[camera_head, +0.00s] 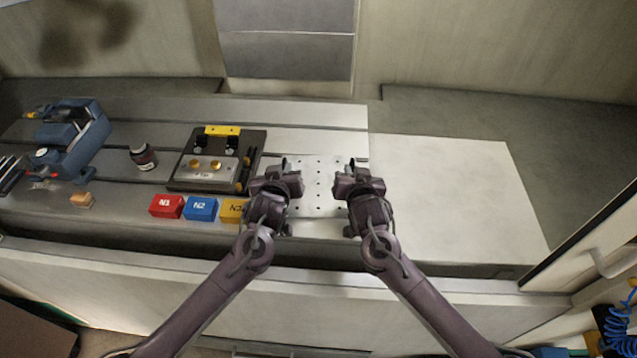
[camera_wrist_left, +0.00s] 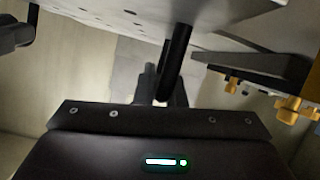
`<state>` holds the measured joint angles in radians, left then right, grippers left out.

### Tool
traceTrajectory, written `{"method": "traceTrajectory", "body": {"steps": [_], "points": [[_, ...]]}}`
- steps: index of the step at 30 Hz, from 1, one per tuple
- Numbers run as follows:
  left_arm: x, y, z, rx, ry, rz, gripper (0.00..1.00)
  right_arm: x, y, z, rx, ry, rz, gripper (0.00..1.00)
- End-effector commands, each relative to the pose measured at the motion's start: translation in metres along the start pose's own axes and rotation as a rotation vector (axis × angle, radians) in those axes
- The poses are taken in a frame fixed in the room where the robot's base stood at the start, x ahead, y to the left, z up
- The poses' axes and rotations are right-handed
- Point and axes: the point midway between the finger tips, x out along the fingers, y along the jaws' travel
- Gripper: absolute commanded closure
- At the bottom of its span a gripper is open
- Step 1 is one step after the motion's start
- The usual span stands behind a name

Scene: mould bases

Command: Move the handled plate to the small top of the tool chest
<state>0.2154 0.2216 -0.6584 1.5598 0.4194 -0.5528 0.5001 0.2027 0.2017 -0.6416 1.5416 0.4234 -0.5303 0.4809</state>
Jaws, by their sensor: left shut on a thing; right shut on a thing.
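The handled plate (camera_head: 318,190) is a pale flat plate with rows of small dark holes, lying between my two grippers in the head view. My left gripper (camera_head: 283,168) is shut on its left side handle and my right gripper (camera_head: 352,168) is shut on its right side. The fingers and wrists hide most of the handles. In the left wrist view, a pale perforated surface (camera_wrist_left: 225,22) crosses the top, with a dark bar (camera_wrist_left: 178,58) in front of it. I cannot tell whether the plate is lifted or resting. I cannot surely pick out the tool chest.
Left of the plate are a black fixture (camera_head: 187,177), red (camera_head: 166,206), blue (camera_head: 200,208) and yellow (camera_head: 232,210) blocks, a dark jar (camera_head: 143,157) and a blue machine (camera_head: 75,140). A bare pale surface (camera_head: 450,190) lies to the right. A panel with a handle (camera_head: 608,265) stands far right.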

Motion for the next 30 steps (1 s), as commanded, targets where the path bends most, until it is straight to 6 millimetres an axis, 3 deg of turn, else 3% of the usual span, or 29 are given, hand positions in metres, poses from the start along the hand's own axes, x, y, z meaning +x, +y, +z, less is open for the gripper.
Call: {"method": "traceTrajectory", "body": {"steps": [18, 30], "points": [[0.0, 0.0, 0.001, 0.0, -0.001, 0.0, 1.0, 0.0, 0.001, 0.0, 0.003, -0.001, 0.003, 1.0], [-0.006, 0.004, -0.017, -0.003, 0.005, 0.002, 1.0, -0.006, -0.003, -0.018, 0.005, 0.005, 0.001, 1.0]]}}
